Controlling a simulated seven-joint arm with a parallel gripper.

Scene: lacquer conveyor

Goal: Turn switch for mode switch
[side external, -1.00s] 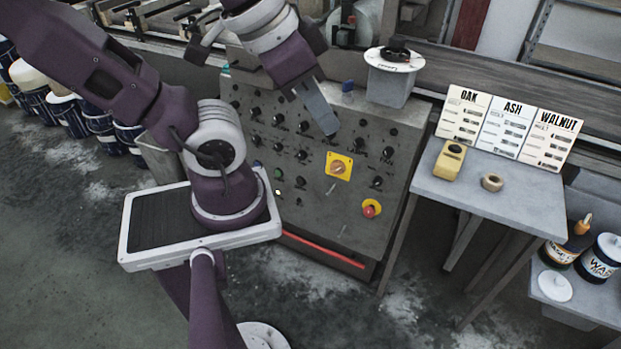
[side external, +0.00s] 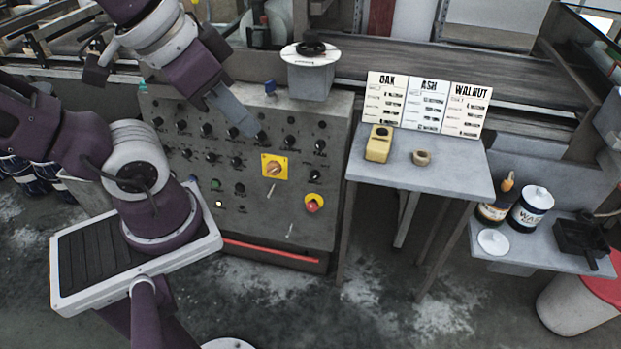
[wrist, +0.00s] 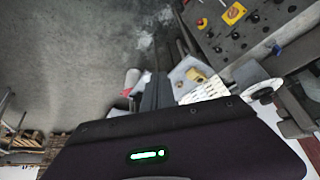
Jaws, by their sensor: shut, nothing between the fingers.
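A grey control panel (side external: 300,232) carries rows of small black knobs. A yellow square plate with an orange rotary switch (side external: 274,167) sits right of its middle; the plate also shows at the top right of the wrist view (wrist: 233,13). The knob labels are too small to read, so I cannot tell which one is the mode switch. My gripper (side external: 258,136) is shut and empty. In the side view its tip appears just above and left of the yellow plate, overlapping the upper knobs; contact cannot be told. In the wrist view the dark fingers (wrist: 157,90) point away from the panel knobs.
A red mushroom button (side external: 313,204) sits low on the panel. A grey bin (side external: 312,82) stands on the panel top. To the right, a small table (side external: 440,180) holds OAK, ASH and WALNUT cards (side external: 428,104), a yellow device (side external: 378,146) and a tape roll (side external: 422,157).

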